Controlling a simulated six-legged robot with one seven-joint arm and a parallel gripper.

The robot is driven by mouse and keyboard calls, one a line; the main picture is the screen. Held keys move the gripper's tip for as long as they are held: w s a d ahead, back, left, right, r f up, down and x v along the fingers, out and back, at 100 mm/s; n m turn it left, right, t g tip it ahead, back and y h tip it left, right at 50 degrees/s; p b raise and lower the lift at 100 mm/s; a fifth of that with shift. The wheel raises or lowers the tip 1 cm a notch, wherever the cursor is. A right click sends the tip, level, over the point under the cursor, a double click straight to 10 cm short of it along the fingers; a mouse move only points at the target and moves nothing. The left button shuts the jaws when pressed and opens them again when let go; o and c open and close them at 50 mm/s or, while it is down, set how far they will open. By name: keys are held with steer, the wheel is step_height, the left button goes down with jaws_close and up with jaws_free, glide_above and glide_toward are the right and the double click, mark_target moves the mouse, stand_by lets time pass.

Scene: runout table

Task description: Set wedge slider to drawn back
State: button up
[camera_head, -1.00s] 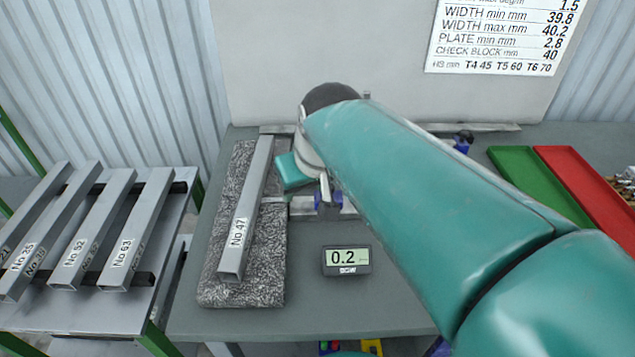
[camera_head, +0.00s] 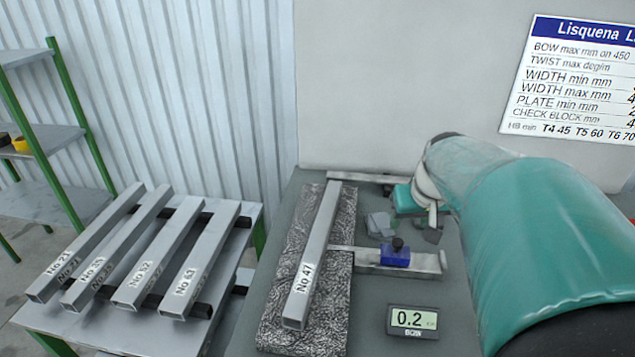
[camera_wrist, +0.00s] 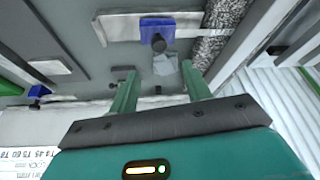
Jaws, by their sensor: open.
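A blue block with a black knob (camera_head: 396,256), which looks like the wedge slider, sits on a short metal bar (camera_head: 430,262) to the right of the tube marked No 47 (camera_head: 311,255). The wrist view shows the blue block (camera_wrist: 157,24) beyond my fingertips, its dark knob facing me. My gripper (camera_wrist: 159,72) is open, its two teal fingers apart, with no blue block between them. In the head view my gripper's teal end (camera_head: 404,199) is behind the bar; its fingertips are hard to make out there.
Tube No 47 lies on a mottled grey slab (camera_head: 338,310). A small display (camera_head: 413,321) reads 0.2. Loose grey pieces (camera_head: 380,224) lie behind the bar. Several numbered tubes rest on a rack (camera_head: 110,325) at left. Another blue piece (camera_wrist: 38,90) shows at left in the wrist view.

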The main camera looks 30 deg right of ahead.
mark_target(399, 241)
steer(key=x, duration=0.9)
steer(key=shift+d+f, duration=0.1)
steer(key=shift+f, duration=0.1)
jaws_close()
